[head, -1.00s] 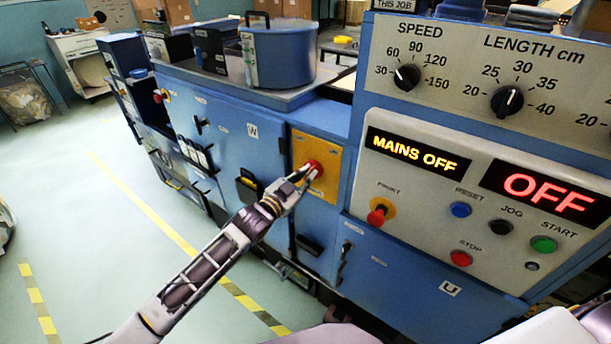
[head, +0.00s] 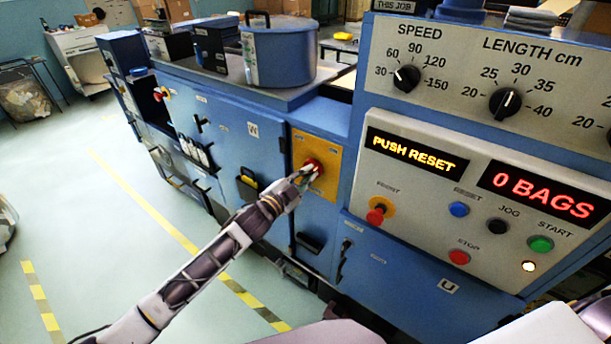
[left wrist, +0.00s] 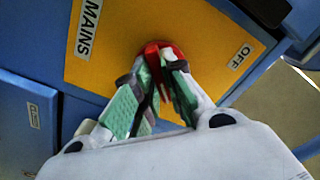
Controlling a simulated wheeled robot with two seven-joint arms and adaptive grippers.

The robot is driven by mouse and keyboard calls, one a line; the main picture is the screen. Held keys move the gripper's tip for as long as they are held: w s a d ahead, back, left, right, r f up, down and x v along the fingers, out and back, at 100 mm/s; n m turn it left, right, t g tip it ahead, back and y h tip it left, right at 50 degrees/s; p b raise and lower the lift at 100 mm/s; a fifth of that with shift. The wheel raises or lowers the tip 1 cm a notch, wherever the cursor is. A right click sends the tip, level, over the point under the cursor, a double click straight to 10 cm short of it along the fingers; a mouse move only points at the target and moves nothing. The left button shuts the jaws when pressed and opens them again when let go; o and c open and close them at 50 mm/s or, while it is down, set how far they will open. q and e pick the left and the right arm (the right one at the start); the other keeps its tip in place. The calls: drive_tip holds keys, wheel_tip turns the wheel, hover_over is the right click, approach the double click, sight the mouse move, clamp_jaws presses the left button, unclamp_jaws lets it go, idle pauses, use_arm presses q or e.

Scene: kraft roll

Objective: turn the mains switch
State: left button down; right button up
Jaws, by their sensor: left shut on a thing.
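The mains switch is a red rotary knob (head: 314,167) on a yellow plate (head: 328,185) on the front of the blue machine. My left gripper (head: 303,176) is at the knob. In the left wrist view the left gripper (left wrist: 158,88) has its green-padded fingers shut on the red knob (left wrist: 152,52), one on each side. The words MAINS and OFF show on the plate (left wrist: 195,30) there. The display (head: 416,152) reads PUSH RESET, and the other display (head: 541,195) reads 0 BAGS. My right gripper is not in view.
The control panel to the right has a blue reset button (head: 459,209), a red stop button (head: 459,257), a green start button (head: 540,244) and a red-and-yellow front button (head: 378,214). A blue pot-like tank (head: 280,55) stands on the machine. The floor at left is open.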

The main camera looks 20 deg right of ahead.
use_arm(q)
drive_tip(key=shift+f, duration=0.1)
drive_tip(key=c, duration=1.5)
unclamp_jaws()
drive_tip(key=v, duration=1.2)
